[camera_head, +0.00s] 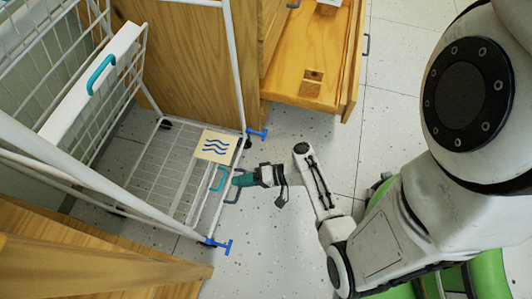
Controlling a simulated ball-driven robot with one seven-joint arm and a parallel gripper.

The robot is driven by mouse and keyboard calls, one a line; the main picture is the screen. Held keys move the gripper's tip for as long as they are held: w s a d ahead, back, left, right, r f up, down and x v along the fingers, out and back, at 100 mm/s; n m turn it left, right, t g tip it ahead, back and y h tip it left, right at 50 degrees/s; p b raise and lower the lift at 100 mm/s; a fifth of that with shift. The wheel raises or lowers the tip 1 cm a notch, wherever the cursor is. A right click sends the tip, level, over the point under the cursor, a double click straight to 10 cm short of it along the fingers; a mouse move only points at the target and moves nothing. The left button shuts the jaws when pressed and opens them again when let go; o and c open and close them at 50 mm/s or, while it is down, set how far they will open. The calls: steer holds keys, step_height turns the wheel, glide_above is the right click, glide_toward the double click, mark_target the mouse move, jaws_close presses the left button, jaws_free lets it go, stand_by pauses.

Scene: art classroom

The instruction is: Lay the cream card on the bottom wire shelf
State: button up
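The cream card (216,146) has dark blue wavy lines. It appears flat on the bottom wire shelf (165,176), at the shelf's far right corner, near the white upright; a slight gap beneath it cannot be ruled out. My gripper (236,185) is at the right edge of the bottom shelf, nearer than the card and apart from it. The fingers are small and dark here, and I cannot tell how far apart they are. I see nothing held in them.
A teal handle (217,179) stands at the shelf's front edge beside my gripper. Blue-braked casters (216,244) carry the rack. An open wooden drawer (305,78) juts out at the top. Wooden furniture (90,260) fills the lower left. Speckled floor (270,235) is clear between.

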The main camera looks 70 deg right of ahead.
steer(key=s+a+r+n+g, duration=0.3)
steer(key=s+a+n+g, duration=0.25)
steer(key=n+g, duration=0.4)
steer(key=s+d+r+n+g+h, duration=0.1)
steer(key=d+r+h, duration=0.1)
steer(key=r, duration=0.3)
steer(key=s+d+r+n+g+h, duration=0.1)
steer(key=d+r+g+h, duration=0.1)
steer(key=r, duration=0.4)
steer(key=shift+s+d+h, duration=0.25)
steer(key=shift+s+h, duration=0.1)
steer(key=shift+h, duration=0.55)
